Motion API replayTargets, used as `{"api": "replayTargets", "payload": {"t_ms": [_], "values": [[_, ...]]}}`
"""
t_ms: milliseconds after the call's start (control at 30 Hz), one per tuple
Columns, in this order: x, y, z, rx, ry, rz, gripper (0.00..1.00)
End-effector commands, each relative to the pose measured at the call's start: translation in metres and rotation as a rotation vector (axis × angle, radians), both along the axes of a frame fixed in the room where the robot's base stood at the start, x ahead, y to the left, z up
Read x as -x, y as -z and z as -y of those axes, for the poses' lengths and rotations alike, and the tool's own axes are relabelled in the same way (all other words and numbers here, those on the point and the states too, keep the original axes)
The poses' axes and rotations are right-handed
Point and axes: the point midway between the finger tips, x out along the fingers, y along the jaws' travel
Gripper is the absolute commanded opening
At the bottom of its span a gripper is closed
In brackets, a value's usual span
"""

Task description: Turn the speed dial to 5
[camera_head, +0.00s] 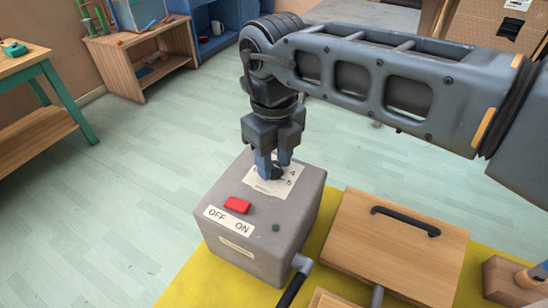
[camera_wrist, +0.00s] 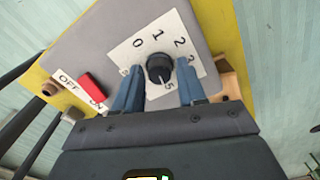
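The black speed dial (camera_wrist: 158,68) sits on a white number plate (camera_wrist: 150,40) on top of a grey box (camera_head: 255,220). In the wrist view, 0, 1, 2 and 3 show around the dial, with a 5 below it; another mark at the left is partly hidden by a finger. A pale pointer line on the dial points down toward the 5. My gripper (camera_head: 274,170) reaches down over the dial, with one blue finger on each side. The fingers are very close to the dial; I cannot tell whether they touch it. It also shows in the wrist view (camera_wrist: 161,66).
A red switch (camera_head: 237,205) with an OFF/ON label lies on the same box top. A wooden board with a black handle (camera_head: 395,240) stands right of the box on a yellow mat (camera_head: 190,285). Open floor lies to the left.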

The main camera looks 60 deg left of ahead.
Motion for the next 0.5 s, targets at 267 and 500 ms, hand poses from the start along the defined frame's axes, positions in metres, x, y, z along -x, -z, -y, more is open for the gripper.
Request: {"api": "replayTargets", "payload": {"t_ms": [267, 500], "values": [[0.0002, 0.0003, 0.0, 0.0, -0.001, 0.0, 0.58], [-0.0003, -0.0058, -0.0002, 0.0, -0.002, 0.001, 0.58]]}}
